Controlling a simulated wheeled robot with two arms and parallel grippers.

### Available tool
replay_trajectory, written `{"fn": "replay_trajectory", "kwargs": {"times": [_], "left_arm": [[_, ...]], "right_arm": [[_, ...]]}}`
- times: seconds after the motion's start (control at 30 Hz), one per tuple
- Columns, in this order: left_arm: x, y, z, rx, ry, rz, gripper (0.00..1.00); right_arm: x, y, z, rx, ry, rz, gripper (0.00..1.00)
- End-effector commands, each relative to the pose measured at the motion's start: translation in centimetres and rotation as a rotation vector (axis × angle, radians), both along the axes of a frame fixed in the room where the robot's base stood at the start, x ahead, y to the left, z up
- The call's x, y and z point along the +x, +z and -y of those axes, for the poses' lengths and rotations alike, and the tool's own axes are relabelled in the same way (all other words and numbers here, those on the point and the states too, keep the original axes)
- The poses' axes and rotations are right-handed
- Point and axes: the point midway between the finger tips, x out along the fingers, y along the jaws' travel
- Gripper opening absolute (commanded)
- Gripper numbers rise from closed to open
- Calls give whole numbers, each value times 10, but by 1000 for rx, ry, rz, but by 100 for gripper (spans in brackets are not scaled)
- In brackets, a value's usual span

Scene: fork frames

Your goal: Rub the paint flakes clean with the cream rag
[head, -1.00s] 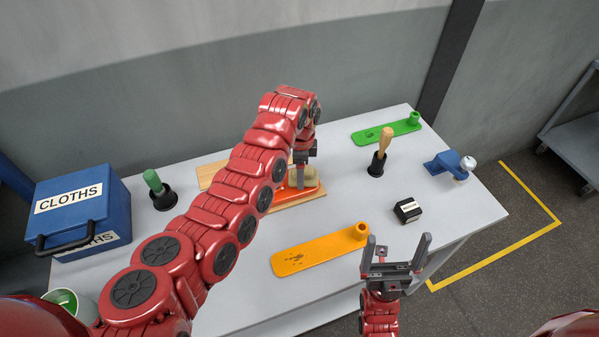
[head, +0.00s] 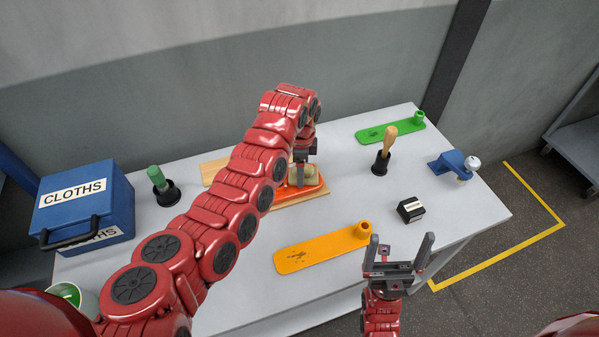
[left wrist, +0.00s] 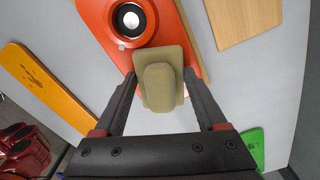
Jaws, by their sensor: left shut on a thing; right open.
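My left gripper (head: 305,157) points down over a red-orange piece (head: 317,189) in the middle of the table. It is shut on the cream rag (head: 303,177), a folded pad with a raised ridge. In the left wrist view, the rag (left wrist: 161,85) lies over the end of the red-orange piece (left wrist: 108,20), the ridge between the gripper's fingers (left wrist: 160,76). I cannot make out paint flakes on this piece; the rag hides part of it. My right gripper (head: 399,258) is open and empty at the table's front edge.
Wooden boards (head: 212,170) lie by the red-orange piece. An orange strip (head: 310,253) with dark marks lies in front, a green strip (head: 400,130) behind. A wooden-handled tool (head: 388,142), black block (head: 411,209), blue clamp (head: 447,160), green-handled tool (head: 156,177) and blue CLOTHS box (head: 110,205) stand around.

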Motion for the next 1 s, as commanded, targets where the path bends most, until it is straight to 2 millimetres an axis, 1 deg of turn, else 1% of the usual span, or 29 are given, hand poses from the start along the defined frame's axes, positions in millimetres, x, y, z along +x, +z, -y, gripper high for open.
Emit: {"fn": "replay_trajectory", "kwargs": {"times": [0.03, 0.1, 0.43, 0.8, 1.0], "left_arm": [[1, -3, 3, 0, -2, 0, 4], [1, -4, 5, 0, -2, -3, 4], [0, -4, 8, -5, -4, -6, 4], [2, 11, 8, -5, -2, 0, 4], [2, 12, 7, -4, -1, -1, 4]], "right_arm": [[0, -6, 0, 0, 0, 0, 100], [0, -8, 0, 0, 0, 0, 100], [0, -7, 0, 0, 0, 0, 100], [0, -7, 0, 0, 0, 0, 100], [0, -6, 0, 0, 0, 0, 100]]}}
